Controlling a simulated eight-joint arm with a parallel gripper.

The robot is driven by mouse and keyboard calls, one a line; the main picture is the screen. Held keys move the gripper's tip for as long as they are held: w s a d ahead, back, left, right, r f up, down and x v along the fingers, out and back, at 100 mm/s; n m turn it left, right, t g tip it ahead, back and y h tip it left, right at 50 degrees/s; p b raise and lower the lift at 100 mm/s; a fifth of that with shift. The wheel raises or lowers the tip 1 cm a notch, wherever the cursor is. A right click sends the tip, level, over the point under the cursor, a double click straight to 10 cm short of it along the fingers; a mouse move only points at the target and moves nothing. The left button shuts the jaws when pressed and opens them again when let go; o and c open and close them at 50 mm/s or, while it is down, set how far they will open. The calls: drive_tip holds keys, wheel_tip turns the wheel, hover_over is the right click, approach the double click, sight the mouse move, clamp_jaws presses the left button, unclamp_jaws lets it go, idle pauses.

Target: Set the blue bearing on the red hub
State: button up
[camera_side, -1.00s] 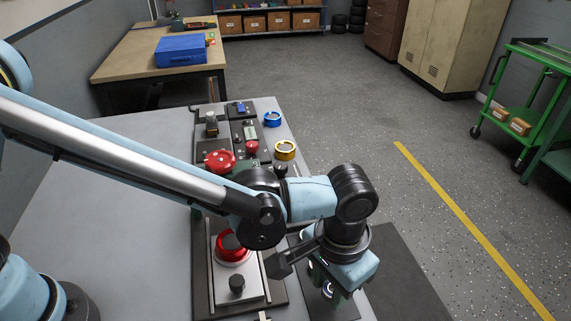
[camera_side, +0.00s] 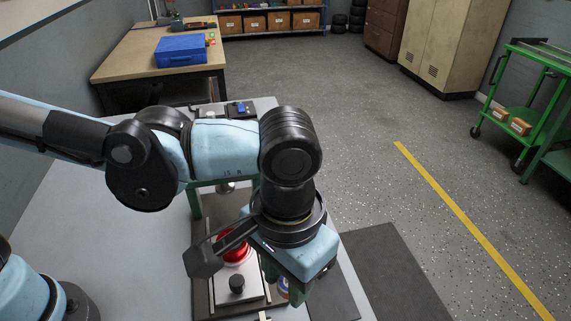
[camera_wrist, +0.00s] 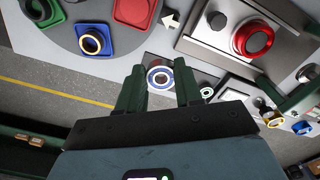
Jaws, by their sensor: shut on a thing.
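The blue bearing (camera_wrist: 160,77), a small pale ring with a blue band, sits between the two fingers of my gripper (camera_wrist: 159,90) in the wrist view. My gripper is shut on it. In the side view my gripper (camera_side: 283,283) points down, just right of the plate with the red hub, and the bearing shows only in part between the fingers. The red hub (camera_wrist: 252,38) is a red ring around a dark centre on a grey metal plate, up and right of the bearing in the wrist view. In the side view the hub (camera_side: 236,254) is partly hidden by my wrist.
A black knob (camera_side: 237,284) stands on the hub's plate. In the wrist view, a round grey table (camera_wrist: 110,58) with coloured trays lies upper left. A yellow ring (camera_wrist: 276,123) and another blue ring (camera_wrist: 302,128) lie at right. My arm hides much of the bench in the side view.

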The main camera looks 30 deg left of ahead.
drive_tip(key=w+a+n, duration=0.2)
drive_tip(key=w+a, duration=0.1)
drive_tip(key=a, duration=0.4)
drive_tip(key=w+a+n, duration=0.2)
drive_tip(key=a, duration=0.6)
drive_tip(key=shift+f, duration=2.9)
drive_tip(key=shift+f, duration=0.5)
drive_tip(key=o, duration=1.1)
drive_tip(key=shift+r, duration=3.5)
